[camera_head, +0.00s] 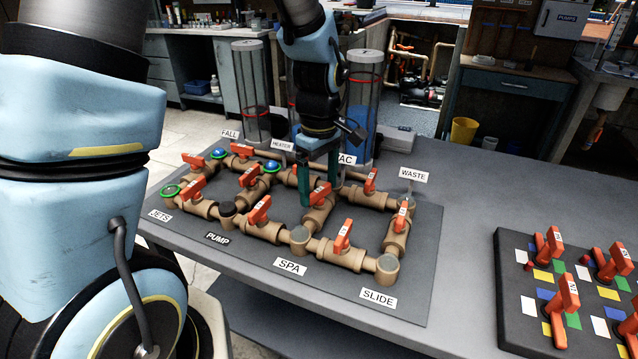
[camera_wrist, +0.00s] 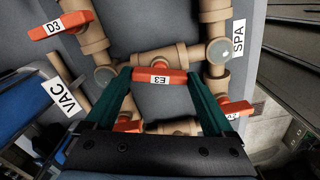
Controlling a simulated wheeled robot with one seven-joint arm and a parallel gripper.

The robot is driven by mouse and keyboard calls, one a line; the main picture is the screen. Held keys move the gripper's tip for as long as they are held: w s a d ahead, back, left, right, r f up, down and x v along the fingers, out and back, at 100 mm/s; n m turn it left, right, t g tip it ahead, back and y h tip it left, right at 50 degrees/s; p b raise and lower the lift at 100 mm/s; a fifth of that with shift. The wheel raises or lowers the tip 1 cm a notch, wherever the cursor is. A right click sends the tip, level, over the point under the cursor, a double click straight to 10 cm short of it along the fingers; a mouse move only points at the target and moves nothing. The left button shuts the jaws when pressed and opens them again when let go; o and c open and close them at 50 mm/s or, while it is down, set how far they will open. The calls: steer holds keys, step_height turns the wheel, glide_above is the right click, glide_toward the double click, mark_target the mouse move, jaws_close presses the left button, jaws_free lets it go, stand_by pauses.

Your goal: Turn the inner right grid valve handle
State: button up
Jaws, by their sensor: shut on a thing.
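The inner right grid valve handle is an orange lever marked E3 (camera_wrist: 160,76), on a tan pipe. It also shows in the head view (camera_head: 320,193), partly hidden by my fingers. My gripper (camera_head: 318,186) reaches down from above with its dark green fingers on either side of this handle. In the wrist view, my gripper (camera_wrist: 158,74) is shut on the handle, with one fingertip at each end of it. The valve body under the handle is partly hidden.
Other orange handles stand close by: D3 (camera_wrist: 62,25), one near the SPA sign (camera_head: 343,236), one near the WASTE sign (camera_head: 402,215). Clear cylinders (camera_head: 362,110) stand behind the pipe grid. A dark board with orange handles (camera_head: 570,290) lies right; bare tabletop (camera_head: 468,240) separates them.

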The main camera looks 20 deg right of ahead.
mark_target(319, 189)
steer(key=m, duration=0.7)
steer(key=shift+p, duration=0.3)
steer(key=m+p, duration=0.1)
steer(key=m, duration=0.6)
stand_by(0.4)
steer(key=o, duration=1.1)
steer(key=shift+r, duration=0.1)
step_height(319, 189, up, 11)
steer(key=shift+f+b, duration=0.15)
steer(key=shift+b, duration=0.7)
